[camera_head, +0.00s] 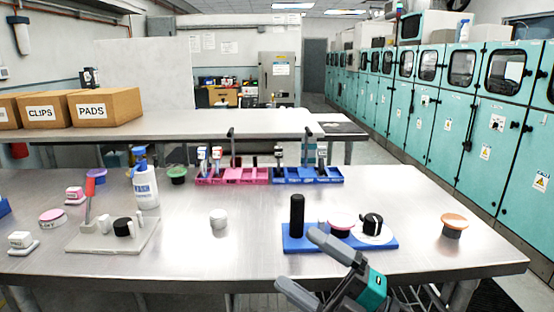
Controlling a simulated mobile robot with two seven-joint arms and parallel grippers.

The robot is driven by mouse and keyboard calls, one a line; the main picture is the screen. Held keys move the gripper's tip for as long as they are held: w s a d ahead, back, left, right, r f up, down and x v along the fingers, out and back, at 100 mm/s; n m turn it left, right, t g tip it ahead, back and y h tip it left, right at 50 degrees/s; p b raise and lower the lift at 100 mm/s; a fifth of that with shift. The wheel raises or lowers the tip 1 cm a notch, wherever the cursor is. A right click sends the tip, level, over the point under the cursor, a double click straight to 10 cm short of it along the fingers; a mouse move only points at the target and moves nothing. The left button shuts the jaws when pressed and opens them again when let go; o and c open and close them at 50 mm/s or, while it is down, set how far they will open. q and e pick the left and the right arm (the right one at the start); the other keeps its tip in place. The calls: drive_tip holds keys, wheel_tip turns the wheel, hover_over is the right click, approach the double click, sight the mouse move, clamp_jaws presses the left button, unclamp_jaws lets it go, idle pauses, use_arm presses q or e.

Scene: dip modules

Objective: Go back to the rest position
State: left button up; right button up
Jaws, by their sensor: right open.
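My right gripper (302,262) comes in at the bottom of the head view, right of centre. Its two grey fingers are spread apart with nothing between them. It is in front of the blue board (300,244) near the table's front edge; whether it touches the board cannot be told. My left gripper is out of view.
The steel table (400,190) holds the blue board with a black cylinder (297,215), a beige plate (90,243), a white bottle (146,187), a white knob (218,218), an orange-topped piece (454,224), and pink (235,182) and blue trays (312,180). Clear metal lies left of the board.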

drive_tip(key=s+d+f+m+t+h, duration=0.1)
drive_tip(key=d+f+m+t+h, duration=0.3)
drive_tip(key=f+m+h, duration=0.45)
drive_tip(key=s+d+f+m+t+h, duration=0.2)
drive_tip(key=d+f+m+h, duration=0.4)
drive_tip(key=f+m, duration=0.5)
drive_tip(key=s+d+f+m+g+h, duration=0.3)
drive_tip(key=s+f+m+g, duration=0.2)
drive_tip(key=s+f, duration=0.5)
wheel_tip(320, 180, down, 2)
drive_tip(key=shift+s+m+h, duration=0.35)
drive_tip(key=shift+m, duration=0.2)
